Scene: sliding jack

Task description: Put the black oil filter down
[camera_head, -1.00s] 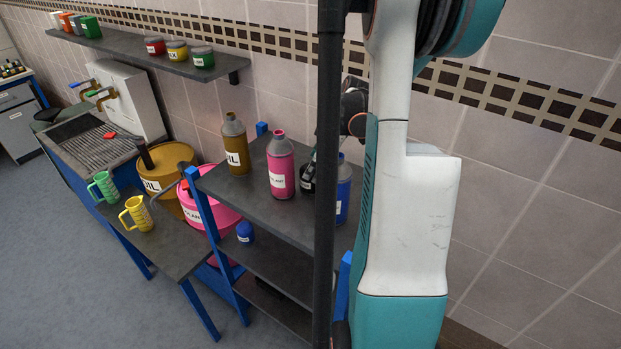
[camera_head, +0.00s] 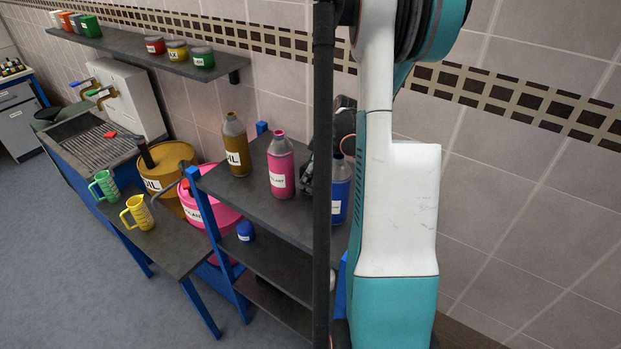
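My gripper (camera_head: 308,176) shows only as a dark shape over the right part of the rack's top shelf, just right of the pink bottle. The black column and my white and teal arm cover most of it. I cannot make out the black oil filter apart from the dark gripper parts, and I cannot tell whether the fingers are open or shut. A blue oil filter (camera_head: 245,231) with a pale label stands lower down, at the rack's front left.
On the grey top shelf (camera_head: 240,186) stand a brown oil bottle (camera_head: 236,145), a pink coolant bottle (camera_head: 281,167) and a blue bottle (camera_head: 340,192). The shelf's front left is clear. Two jugs (camera_head: 137,212) and two buckets (camera_head: 168,176) are to the left.

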